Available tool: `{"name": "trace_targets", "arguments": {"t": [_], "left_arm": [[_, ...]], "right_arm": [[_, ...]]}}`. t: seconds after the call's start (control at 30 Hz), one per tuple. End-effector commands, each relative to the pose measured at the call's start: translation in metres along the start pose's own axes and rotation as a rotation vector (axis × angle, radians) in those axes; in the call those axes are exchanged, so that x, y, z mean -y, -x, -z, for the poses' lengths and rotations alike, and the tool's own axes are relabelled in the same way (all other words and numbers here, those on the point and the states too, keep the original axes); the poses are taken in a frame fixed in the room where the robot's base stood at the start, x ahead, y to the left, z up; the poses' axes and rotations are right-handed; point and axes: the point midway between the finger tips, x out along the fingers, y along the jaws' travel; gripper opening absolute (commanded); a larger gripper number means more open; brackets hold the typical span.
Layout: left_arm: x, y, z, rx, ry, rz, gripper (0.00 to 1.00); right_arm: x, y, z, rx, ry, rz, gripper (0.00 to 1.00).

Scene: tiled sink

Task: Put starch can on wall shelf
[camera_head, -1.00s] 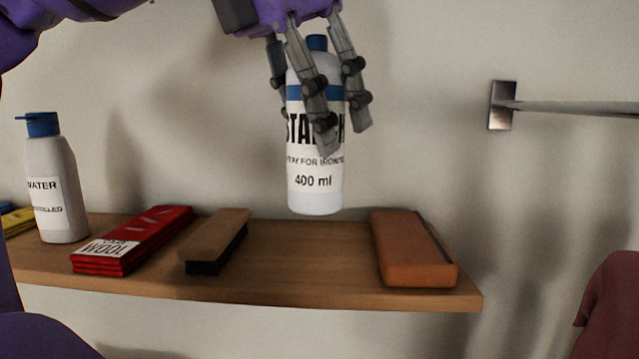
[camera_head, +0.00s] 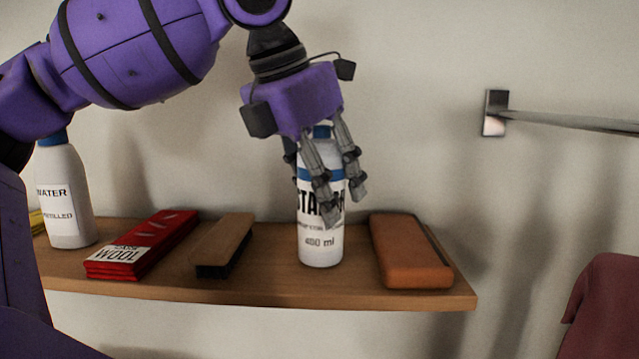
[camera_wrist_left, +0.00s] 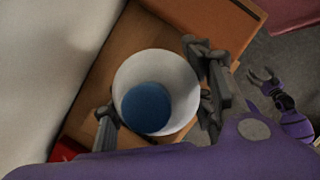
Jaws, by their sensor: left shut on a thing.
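The starch can (camera_head: 320,246), a white bottle with a blue cap and blue band, is upright at the wall shelf (camera_head: 290,287), between the wooden brush and the orange-brown block. My left gripper (camera_head: 341,205) is shut around its upper part from above. The can's base appears at the shelf surface; I cannot tell whether it bears on it. In the left wrist view the can (camera_wrist_left: 181,82) is seen from above between the fingers, with the shelf (camera_wrist_left: 103,65) beneath. My right gripper (camera_wrist_left: 263,82) shows small at the right of that view, fingers apart and empty.
On the shelf stand a distilled-water bottle (camera_head: 65,200), a red steel-wool pack (camera_head: 143,245), a wooden brush (camera_head: 223,243) and an orange-brown block (camera_head: 408,252). A metal rail (camera_head: 570,122) is on the wall at right, above a dark red cloth (camera_head: 603,310).

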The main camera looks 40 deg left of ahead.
Motion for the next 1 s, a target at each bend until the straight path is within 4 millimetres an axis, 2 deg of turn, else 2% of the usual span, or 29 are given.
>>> {"name": "trace_targets", "arguments": {"t": [0.1,0.13,0.27,0.67,0.77,1.0], "left_arm": [[0.0,0.0,0.0,0.002,0.0,0.001,0.06],[0.0,-0.001,0.001,0.0,0.0,0.001,0.5],[0.0,-0.001,0.0,-0.001,0.0,0.0,0.67],[0.0,0.003,-0.001,-0.002,0.002,0.0,0.67],[-0.001,0.015,-0.001,-0.001,0.003,-0.001,0.67],[-0.001,0.067,-0.001,-0.002,0.005,-0.002,0.67]], "right_arm": [[-0.001,0.002,-0.003,0.006,-0.002,-0.003,0.8],[-0.001,0.003,-0.004,0.008,-0.003,-0.003,0.8],[-0.001,0.002,-0.004,0.007,-0.005,-0.003,0.8],[0.001,-0.002,0.002,-0.004,-0.006,-0.001,0.8],[0.001,-0.004,-0.001,0.0,-0.005,-0.001,0.8],[-0.001,-0.006,-0.008,0.008,-0.002,-0.006,0.8]]}}
